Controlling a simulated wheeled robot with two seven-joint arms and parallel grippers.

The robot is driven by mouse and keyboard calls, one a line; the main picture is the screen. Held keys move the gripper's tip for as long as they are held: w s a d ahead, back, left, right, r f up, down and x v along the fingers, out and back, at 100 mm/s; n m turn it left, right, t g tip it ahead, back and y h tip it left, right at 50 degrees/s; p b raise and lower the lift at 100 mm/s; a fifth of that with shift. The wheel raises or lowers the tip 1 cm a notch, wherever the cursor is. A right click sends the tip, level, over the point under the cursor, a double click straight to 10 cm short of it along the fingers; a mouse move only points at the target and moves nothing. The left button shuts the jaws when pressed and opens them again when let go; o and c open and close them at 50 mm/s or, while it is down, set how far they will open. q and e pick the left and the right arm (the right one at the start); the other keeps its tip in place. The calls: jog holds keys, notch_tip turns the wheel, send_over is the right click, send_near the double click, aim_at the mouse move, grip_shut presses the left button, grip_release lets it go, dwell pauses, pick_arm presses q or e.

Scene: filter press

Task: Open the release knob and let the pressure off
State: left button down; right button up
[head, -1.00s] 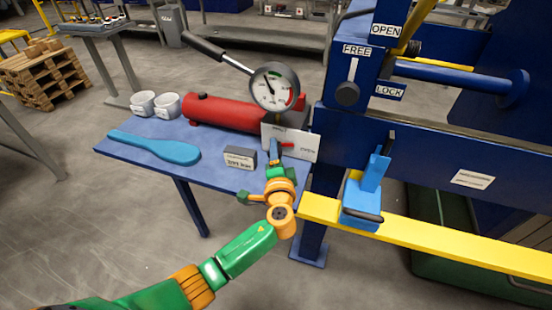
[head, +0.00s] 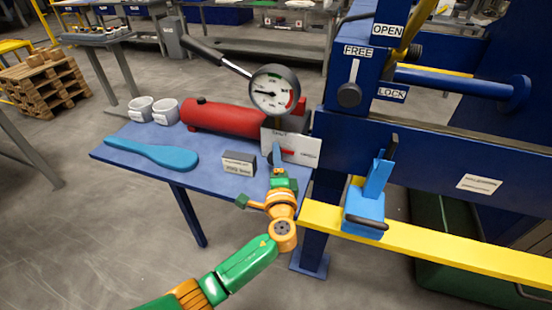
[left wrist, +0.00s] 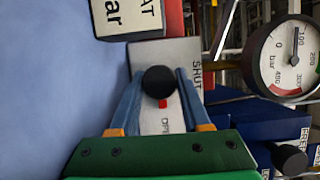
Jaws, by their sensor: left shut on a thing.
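The release knob (left wrist: 159,82) is a round black knob with a red mark, on a white plate (left wrist: 183,55) marked SHUT and OPEN. The red mark points toward the OPEN side. My left gripper (left wrist: 158,76) has its blue fingers on both sides of the knob, shut on it. In the head view the left gripper (head: 277,155) hides most of the knob, in front of the white plate (head: 304,150). The pressure gauge (head: 274,90) above has its needle pointing left; in the left wrist view the gauge (left wrist: 285,57) reads near 100. My right gripper is not in view.
A red cylinder (head: 225,117), two white cups (head: 165,111), a blue paddle-shaped thing (head: 160,154) and a small label block (head: 238,164) are on the blue table (head: 130,135). A blue clamp (head: 366,205) on the yellow bar (head: 450,252) stands to the right.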

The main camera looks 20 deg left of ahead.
pick_arm(q)
jog(key=c, duration=0.7)
grip_release()
jog(key=v, duration=0.7)
jog(key=shift+s, duration=0.15)
